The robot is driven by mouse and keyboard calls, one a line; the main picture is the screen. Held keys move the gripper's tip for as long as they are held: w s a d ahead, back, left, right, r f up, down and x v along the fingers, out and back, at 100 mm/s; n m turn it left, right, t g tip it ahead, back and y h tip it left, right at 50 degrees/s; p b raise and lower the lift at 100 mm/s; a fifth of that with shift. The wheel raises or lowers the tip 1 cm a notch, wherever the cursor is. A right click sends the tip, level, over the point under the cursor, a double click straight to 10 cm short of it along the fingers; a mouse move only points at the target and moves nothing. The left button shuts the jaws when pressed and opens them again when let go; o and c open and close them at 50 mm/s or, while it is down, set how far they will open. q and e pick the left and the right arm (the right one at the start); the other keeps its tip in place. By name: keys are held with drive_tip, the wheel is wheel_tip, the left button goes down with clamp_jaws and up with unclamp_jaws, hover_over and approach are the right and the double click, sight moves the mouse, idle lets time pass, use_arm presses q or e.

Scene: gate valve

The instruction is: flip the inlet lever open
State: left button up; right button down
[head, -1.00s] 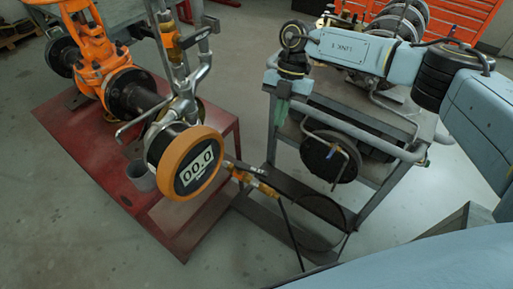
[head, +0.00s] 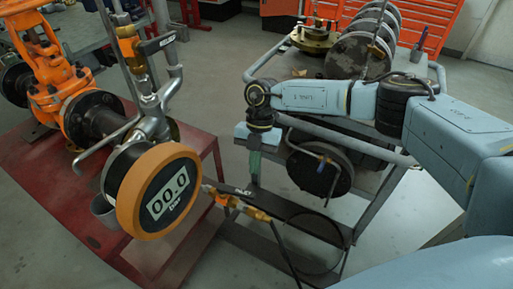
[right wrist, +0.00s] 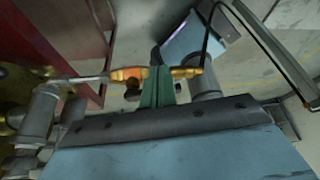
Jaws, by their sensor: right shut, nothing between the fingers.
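A brass valve (head: 250,209) with a dark lever (head: 233,190) sits on the line low to the right of the round gauge (head: 163,192); I take it as the inlet valve. A similar brass valve (head: 130,48) with a dark lever (head: 156,44) stands higher up. My right gripper (head: 254,168) points down just above and right of the lower valve, its green fingers together and empty. In the right wrist view the fingers (right wrist: 158,88) overlap the brass line (right wrist: 128,75) in the picture. Contact cannot be told, and the lever is not clear there. My left gripper is out of view.
A grey cart (head: 410,160) with flanges and a round plate stands behind my right arm. The red table (head: 60,222) carries the orange gate valve (head: 45,65) and pipework. A black hose (head: 287,255) runs down from the lower brass valve.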

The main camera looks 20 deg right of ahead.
sight(236, 192)
drive_tip(key=shift+s+a+f, duration=0.25)
drive_tip(key=shift+s+a, duration=0.5)
drive_tip(key=shift+s, duration=0.1)
drive_tip(key=shift+s+a+f, duration=0.2)
drive_tip(key=shift+s+a, duration=0.5)
drive_tip(key=shift+s, duration=0.1)
use_arm(q)
drive_tip(key=shift+p, duration=0.3)
